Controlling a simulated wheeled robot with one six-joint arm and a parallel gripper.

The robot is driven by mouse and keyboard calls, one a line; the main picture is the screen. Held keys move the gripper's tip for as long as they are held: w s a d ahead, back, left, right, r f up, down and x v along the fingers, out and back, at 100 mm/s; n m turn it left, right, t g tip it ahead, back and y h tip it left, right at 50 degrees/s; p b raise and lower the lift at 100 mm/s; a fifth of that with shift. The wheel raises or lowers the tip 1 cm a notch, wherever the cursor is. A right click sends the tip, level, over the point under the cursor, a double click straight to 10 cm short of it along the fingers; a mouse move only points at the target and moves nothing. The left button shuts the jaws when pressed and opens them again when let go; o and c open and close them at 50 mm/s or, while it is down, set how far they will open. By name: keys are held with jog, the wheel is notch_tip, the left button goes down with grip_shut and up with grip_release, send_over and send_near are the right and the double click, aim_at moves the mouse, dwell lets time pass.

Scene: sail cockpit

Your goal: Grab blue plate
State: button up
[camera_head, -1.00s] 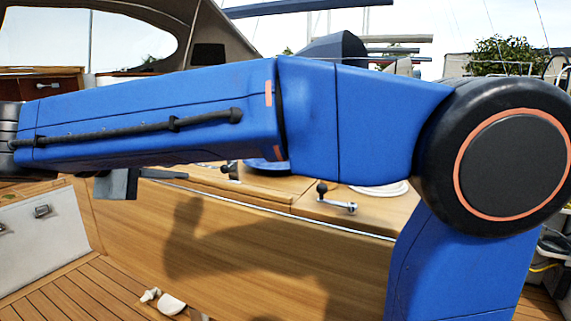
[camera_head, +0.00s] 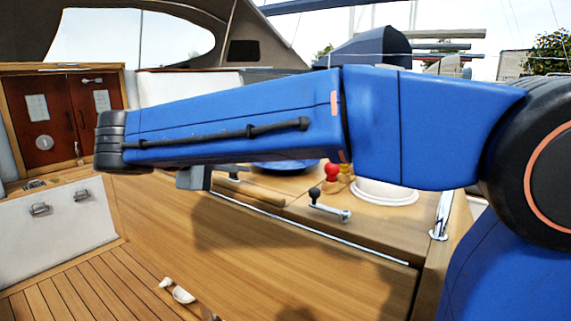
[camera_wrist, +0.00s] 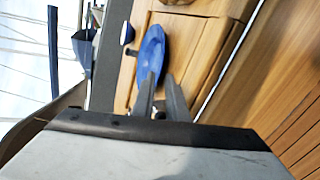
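The blue plate (camera_head: 278,166) lies on the wooden cockpit top in the head view, mostly hidden behind my blue arm. In the wrist view, the blue plate (camera_wrist: 151,52) is upper centre, seen at a slant as a narrow oval. My gripper (camera_wrist: 160,76) shows there with two dark fingers apart, pointing towards the plate. The left finger overlaps the plate's lower end in the picture, and I cannot tell how far away the plate is.
A red-topped object (camera_head: 332,172) and a white round dish (camera_head: 386,191) are on the top, right of the plate. A winch handle (camera_head: 328,205) lies near the front. A white object (camera_head: 180,291) lies low by the deck. Brown cabinet doors (camera_head: 62,118) stand left.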

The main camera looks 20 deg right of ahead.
jog(key=x, duration=1)
jog(key=shift+w+d+f, duration=0.2)
jog(key=shift+f, duration=0.1)
grip_shut()
